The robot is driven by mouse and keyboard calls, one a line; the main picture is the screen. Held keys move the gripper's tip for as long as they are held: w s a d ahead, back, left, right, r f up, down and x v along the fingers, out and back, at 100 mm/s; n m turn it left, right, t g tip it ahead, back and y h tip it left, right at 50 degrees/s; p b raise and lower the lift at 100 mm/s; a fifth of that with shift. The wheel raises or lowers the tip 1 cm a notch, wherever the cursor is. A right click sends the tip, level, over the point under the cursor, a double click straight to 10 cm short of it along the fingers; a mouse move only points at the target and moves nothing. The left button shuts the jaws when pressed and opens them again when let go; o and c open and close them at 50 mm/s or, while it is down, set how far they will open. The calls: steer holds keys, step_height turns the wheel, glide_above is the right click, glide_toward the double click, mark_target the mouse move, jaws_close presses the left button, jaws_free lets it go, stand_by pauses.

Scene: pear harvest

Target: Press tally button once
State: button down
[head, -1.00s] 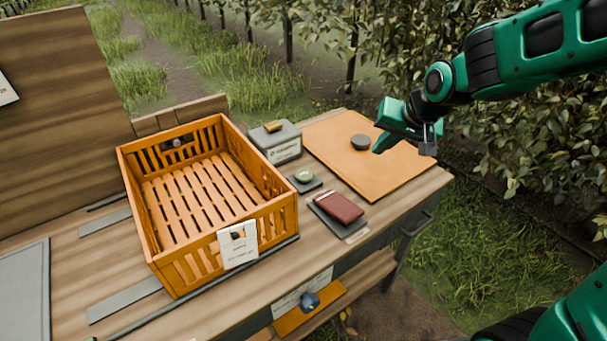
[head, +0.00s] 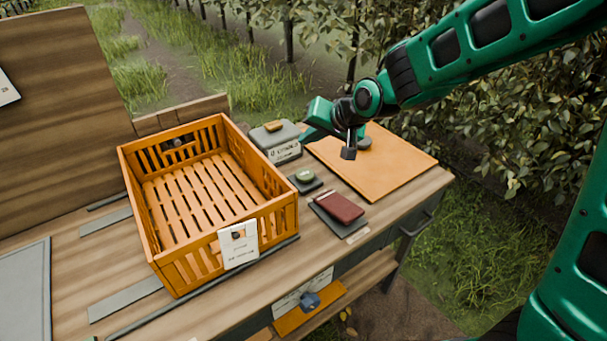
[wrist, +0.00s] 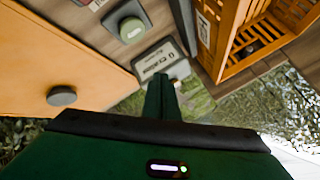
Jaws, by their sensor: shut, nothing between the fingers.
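The tally button, a pale green round cap (head: 305,176) on a small dark square base, sits on the table between the orange crate and the orange board. In the wrist view the green button (wrist: 131,29) is at the upper left. My gripper (head: 306,138) is shut and empty, held above the table beyond the button, near the grey labelled box. In the wrist view its closed fingers (wrist: 163,88) point up the picture towards that box, apart from the button. Nothing hides the button in either view.
An empty orange slatted crate (head: 280,222) stands left of the button. A grey box (head: 284,150) with a yellowish item on top is behind it. A dark red notebook (head: 340,207) lies in front. The orange board (head: 400,165) at right bears a dark disc (head: 365,143).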

mark_target(308, 176)
steer(key=shift+f, duration=4.2)
steer(key=shift+f, duration=0.2)
steer(key=shift+f, duration=0.2)
steer(key=shift+f, duration=0.6)
steer(key=shift+r, duration=1.05)
steer(key=shift+r, duration=0.1)
steer(key=shift+r, duration=2.4)
